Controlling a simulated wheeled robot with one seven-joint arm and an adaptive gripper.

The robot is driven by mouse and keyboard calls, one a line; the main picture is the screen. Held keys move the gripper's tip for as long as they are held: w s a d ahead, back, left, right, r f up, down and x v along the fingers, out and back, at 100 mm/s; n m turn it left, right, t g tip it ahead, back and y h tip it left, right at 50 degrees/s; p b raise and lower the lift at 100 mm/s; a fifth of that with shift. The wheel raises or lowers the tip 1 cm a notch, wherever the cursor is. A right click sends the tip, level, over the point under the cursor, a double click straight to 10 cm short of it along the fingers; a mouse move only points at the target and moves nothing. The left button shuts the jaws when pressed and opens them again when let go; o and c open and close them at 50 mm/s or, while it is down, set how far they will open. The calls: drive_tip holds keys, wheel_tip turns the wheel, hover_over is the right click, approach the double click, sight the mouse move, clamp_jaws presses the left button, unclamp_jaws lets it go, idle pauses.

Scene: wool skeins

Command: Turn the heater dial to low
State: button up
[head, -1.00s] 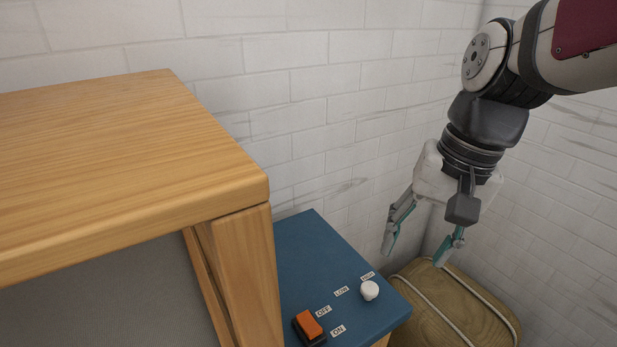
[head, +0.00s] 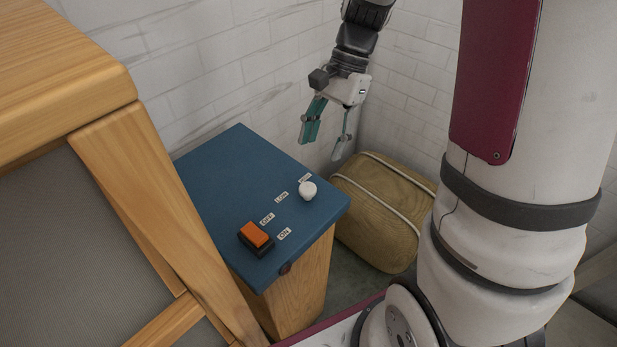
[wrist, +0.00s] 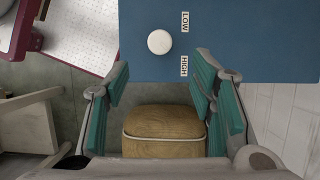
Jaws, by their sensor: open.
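The heater dial is a small white round knob (head: 307,190) near the right edge of a blue panel top (head: 215,165). In the wrist view the knob (wrist: 159,42) lies beyond the fingertips, close to the panel's edge. The labels LOW (head: 281,197) and HIGH (head: 305,178) are beside it; I cannot tell a pointer mark on the knob. My gripper (head: 325,143) is open and empty, above and behind the knob in the head view, apart from it. Its teal-padded fingers (wrist: 160,90) point toward the panel.
An orange rocker switch (head: 257,235) with OFF and ON labels sits on the same panel. A tan roped bale (head: 385,210) stands right of it. A wooden frame (head: 165,200) rises close on the left. A tiled wall (head: 230,60) is behind.

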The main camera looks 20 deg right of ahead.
sight(308, 187)
drive_tip(key=x, duration=1)
drive_tip(key=shift+a, duration=0.1)
drive_tip(key=c, duration=1.1)
drive_tip(key=shift+c, duration=0.2)
